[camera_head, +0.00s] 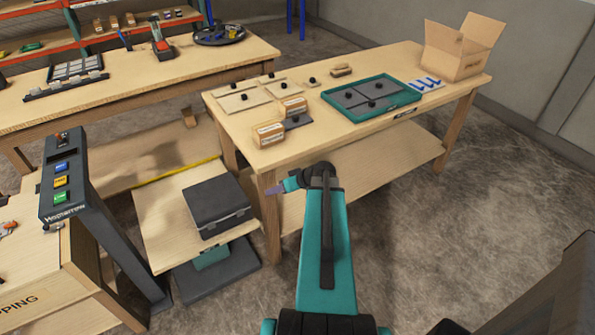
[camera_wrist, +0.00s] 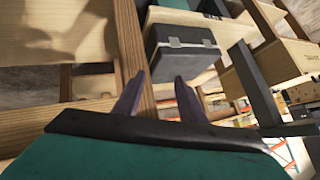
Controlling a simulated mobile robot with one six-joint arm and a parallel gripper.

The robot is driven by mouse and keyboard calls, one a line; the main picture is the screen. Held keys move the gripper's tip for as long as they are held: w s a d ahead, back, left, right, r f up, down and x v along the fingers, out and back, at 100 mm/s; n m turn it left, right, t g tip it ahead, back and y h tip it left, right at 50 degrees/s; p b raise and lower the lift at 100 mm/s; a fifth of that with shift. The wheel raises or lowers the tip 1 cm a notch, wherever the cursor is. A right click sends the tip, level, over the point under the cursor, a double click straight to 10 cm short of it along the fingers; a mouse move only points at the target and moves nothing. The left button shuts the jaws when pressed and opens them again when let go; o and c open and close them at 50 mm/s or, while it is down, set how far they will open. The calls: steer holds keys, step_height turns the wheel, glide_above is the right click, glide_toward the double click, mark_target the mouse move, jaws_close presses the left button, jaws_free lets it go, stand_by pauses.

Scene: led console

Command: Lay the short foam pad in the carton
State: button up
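The open cardboard carton (camera_head: 453,63) stands at the far right end of the wooden table, flaps up. I cannot tell for sure which piece is the short foam pad. Dark grey flat pieces with black knobs lie in the teal tray (camera_head: 371,118), and a small dark grey piece (camera_head: 299,122) lies by the brown boxes. My gripper (camera_head: 279,188) is off the table's front left corner, apart from all of these. In the wrist view its two purple fingers (camera_wrist: 158,97) are spread with nothing between them. Neither the carton nor the tray can be made out in the wrist view.
Two brown boxes (camera_head: 269,135) and several pale boards with knobs (camera_head: 241,100) sit on the table's left half. A white sheet with blue marks (camera_head: 426,84) lies before the carton. A dark case (camera_head: 217,207) rests on a low platform left of my arm, near a button post (camera_head: 61,182).

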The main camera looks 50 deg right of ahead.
steer(key=s+a+f+g+y, duration=0.1)
steer(key=s+a+f+g, duration=0.1)
steer(key=a+f, duration=0.5)
steer(key=s+a+f+n+g+y, duration=0.1)
steer(key=a+f+g, duration=0.25)
steer(key=a, duration=0.85)
steer(key=s+a+f+g+y, duration=0.1)
steer(key=s+a+f+g, duration=0.1)
steer(key=a+f, duration=0.55)
steer(key=s+a+f+n+g+h, duration=0.1)
steer(key=s+a+f+g+h, duration=0.1)
steer(key=s+a, duration=0.5)
steer(key=s+a+f+n+g+h, duration=0.1)
steer(key=s+a+f+g+h, duration=0.2)
steer(key=s+a, duration=0.4)
steer(key=s+f+g, duration=0.1)
steer(key=s+g, duration=0.1)
steer(key=s, duration=0.3)
steer(key=shift+s+a+f, duration=0.2)
steer(key=shift+s+a, duration=0.1)
steer(key=shift+s, duration=0.1)
